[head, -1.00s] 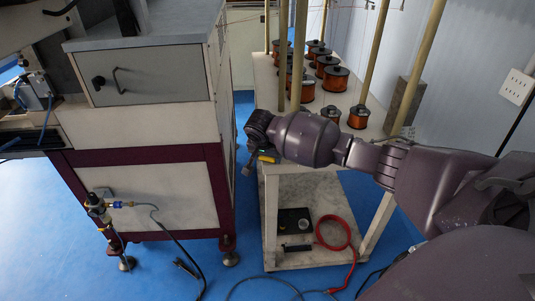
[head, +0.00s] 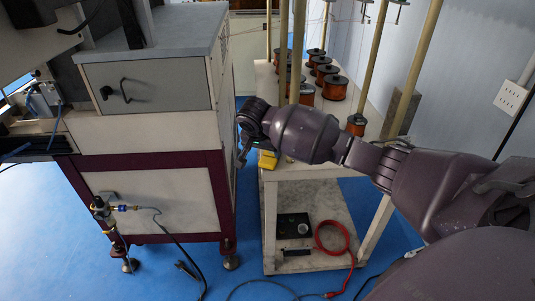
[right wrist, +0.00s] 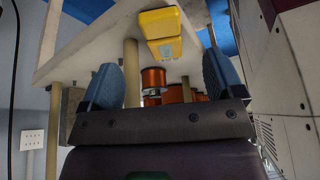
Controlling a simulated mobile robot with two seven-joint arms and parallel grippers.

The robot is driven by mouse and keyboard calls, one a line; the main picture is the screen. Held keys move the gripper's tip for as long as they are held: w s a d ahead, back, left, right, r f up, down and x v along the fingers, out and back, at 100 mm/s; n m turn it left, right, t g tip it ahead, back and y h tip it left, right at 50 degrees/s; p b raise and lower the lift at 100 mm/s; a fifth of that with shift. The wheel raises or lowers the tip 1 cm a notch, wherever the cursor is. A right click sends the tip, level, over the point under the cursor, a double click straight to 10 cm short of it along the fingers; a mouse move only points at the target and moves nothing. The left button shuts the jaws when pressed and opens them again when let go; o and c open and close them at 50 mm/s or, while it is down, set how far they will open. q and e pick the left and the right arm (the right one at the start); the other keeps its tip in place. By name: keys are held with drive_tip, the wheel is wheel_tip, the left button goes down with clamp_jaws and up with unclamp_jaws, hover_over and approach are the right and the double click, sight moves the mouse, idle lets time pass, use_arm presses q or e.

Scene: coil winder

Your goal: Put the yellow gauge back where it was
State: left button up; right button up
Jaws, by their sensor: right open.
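The yellow gauge (head: 267,159) rests at the near left corner of the white rack's top (head: 310,172). In the right wrist view the gauge (right wrist: 160,36) shows ahead of the fingers, a yellow body with a greyish end face, at the edge of the white top. My right gripper (head: 243,158) is just left of the gauge in the head view. In the right wrist view its two blue-grey fingers (right wrist: 160,84) are wide apart with nothing between them, and the gauge is clear of them. My left gripper is not in view.
Copper wire spools (head: 335,87) stand on the rack behind my right arm, among upright poles (head: 298,50). A machine cabinet (head: 150,200) stands close on the left. The lower shelf holds a black box (head: 293,226) and a red cable (head: 333,250). Blue floor shows between cabinet and rack.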

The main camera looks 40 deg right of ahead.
drive_tip(key=s+a+f+n+t+y, duration=0.2)
drive_tip(key=s+a+f+n, duration=0.25)
drive_tip(key=s+f, duration=0.35)
drive_tip(key=s+a+f+n+t+y, duration=0.2)
drive_tip(key=s+a+f+n, duration=0.1)
drive_tip(key=s+a+f, duration=0.4)
drive_tip(key=s+f+n+t, duration=0.2)
drive_tip(key=s+n+t, duration=0.2)
drive_tip(key=s, duration=1.5)
drive_tip(key=shift+d+h+p, duration=0.3)
